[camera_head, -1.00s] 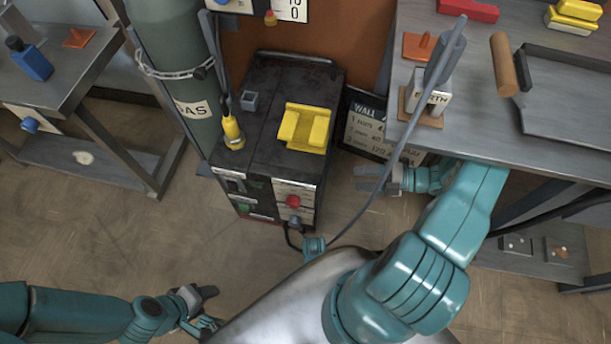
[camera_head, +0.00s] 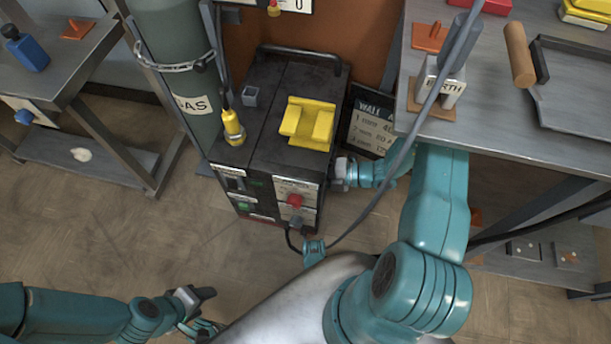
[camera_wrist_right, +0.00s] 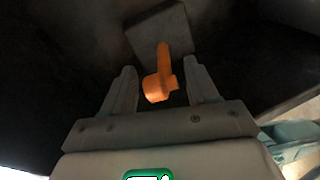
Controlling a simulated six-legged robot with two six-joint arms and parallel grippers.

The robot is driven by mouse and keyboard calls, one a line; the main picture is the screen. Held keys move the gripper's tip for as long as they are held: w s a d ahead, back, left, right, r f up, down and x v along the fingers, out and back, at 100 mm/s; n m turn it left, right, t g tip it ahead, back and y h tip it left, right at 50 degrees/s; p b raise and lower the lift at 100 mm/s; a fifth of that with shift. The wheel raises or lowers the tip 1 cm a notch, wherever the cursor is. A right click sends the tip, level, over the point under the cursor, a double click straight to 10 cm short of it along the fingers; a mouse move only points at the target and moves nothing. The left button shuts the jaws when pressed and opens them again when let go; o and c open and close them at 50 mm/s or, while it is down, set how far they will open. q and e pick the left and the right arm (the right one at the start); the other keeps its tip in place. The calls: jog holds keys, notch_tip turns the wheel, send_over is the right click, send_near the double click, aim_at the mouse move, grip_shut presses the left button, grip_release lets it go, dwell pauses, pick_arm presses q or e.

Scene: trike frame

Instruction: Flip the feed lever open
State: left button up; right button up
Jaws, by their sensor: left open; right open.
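The black machine (camera_head: 262,150) stands on the floor in the middle of the head view. In the right wrist view an orange lever (camera_wrist_right: 157,86) sticks out from a grey block (camera_wrist_right: 158,30) on a dark surface. My right gripper (camera_wrist_right: 161,78) is open, with the orange lever between its two fingers and a gap showing on each side. In the head view my right gripper (camera_head: 343,172) is at the machine's right side, and the lever is hidden there. My left gripper (camera_head: 208,309) is open and empty at the lower left, apart from the machine.
A yellow block (camera_head: 308,124) and a yellow-based torch (camera_head: 233,130) are on the machine's top. A gas cylinder (camera_head: 180,70) stands to its left. A workbench (camera_head: 490,130) is at the right. A grey cable (camera_head: 408,150) crosses in front of my right arm.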

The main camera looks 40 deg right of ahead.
jog(key=shift+x, duration=0.85)
grip_shut()
jog(key=shift+w+a+r+g+h+p, duration=0.1)
jog(key=shift+r+g+h+p, duration=0.25)
jog(key=shift+r+p, duration=0.5)
jog(key=shift+f+p, duration=0.25)
jog(key=shift+p, duration=0.15)
jog(key=shift+f+g, duration=0.2)
jog(key=shift+g, duration=0.05)
grip_release()
